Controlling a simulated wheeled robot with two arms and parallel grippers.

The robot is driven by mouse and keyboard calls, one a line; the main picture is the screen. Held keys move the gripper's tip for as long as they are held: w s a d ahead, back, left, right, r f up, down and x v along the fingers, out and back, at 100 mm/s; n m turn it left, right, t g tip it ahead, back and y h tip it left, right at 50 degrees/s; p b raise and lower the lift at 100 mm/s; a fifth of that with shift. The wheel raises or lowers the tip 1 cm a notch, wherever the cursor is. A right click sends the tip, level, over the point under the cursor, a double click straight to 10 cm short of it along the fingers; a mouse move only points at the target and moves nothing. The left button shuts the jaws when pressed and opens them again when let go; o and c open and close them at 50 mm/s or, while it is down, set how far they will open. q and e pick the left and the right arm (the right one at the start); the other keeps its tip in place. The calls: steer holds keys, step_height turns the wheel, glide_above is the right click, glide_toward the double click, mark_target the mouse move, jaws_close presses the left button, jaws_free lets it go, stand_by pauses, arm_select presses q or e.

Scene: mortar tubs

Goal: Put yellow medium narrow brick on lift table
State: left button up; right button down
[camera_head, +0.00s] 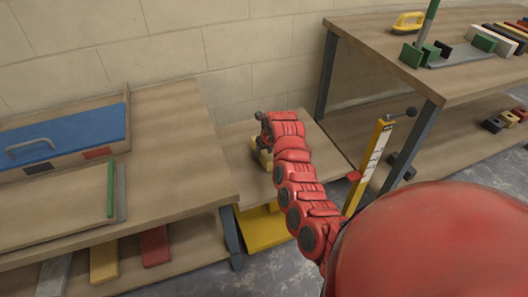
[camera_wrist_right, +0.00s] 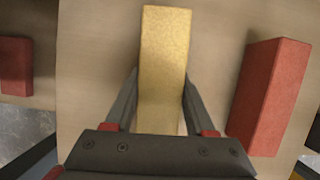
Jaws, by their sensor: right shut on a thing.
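The yellow brick (camera_wrist_right: 163,60) is between the fingers of my right gripper (camera_wrist_right: 160,92) in the right wrist view, long side pointing away from the palm. In the head view part of the yellow brick (camera_head: 265,159) shows beside my right gripper (camera_head: 261,145), over the wooden top of the lift table (camera_head: 236,150). The lift table has a yellow base (camera_head: 262,232). My right gripper is shut on the brick. I cannot tell whether the brick touches the top. My left gripper is not in view.
A red brick (camera_wrist_right: 268,97) lies right of the yellow one; another red piece (camera_wrist_right: 16,66) is at the left. A left table (camera_head: 170,130) holds a blue-lidded box (camera_head: 65,135). A yellow scale post (camera_head: 370,160) and right workbench (camera_head: 460,80) stand right of the arm.

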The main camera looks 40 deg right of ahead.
steer(key=shift+f, duration=0.3)
steer(key=shift+c, duration=0.8)
jaws_free()
steer(key=shift+f, duration=0.1)
steer(key=shift+s+r, duration=0.15)
steer(key=shift+r, duration=0.5)
steer(key=p+v, duration=0.2)
steer(key=v, duration=0.8)
steer(key=shift+a+r, duration=0.1)
steer(key=shift+r, duration=0.05)
steer(key=p+v, duration=0.5)
steer(key=v, duration=0.1)
steer(key=shift+s, duration=0.1)
steer(key=shift+s+f, duration=0.1)
steer(key=shift+f, duration=0.1)
